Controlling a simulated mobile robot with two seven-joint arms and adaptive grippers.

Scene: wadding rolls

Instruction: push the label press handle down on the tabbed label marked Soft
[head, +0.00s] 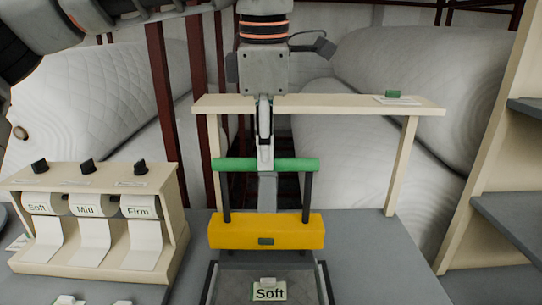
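The label press has a green handle bar (300,164) on two dark rods and a yellow press block (225,232). The block is raised above the dark press bed (314,290) at the bottom of the view. The tabbed label marked Soft (269,293) lies on the bed, in front of and below the block. My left gripper (265,162) points down at the middle of the green bar, its near finger overlapping the bar. I see it edge-on, so the finger gap and any contact are unclear. My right gripper is out of view.
A wooden dispenser (168,200) with Soft, Mid and Firm label rolls stands left. A wooden shelf frame (330,103) spans behind the press, carrying a small green item (393,94). Large white wadding rolls (425,80) are behind. Grey table (375,260) is clear right of the press.

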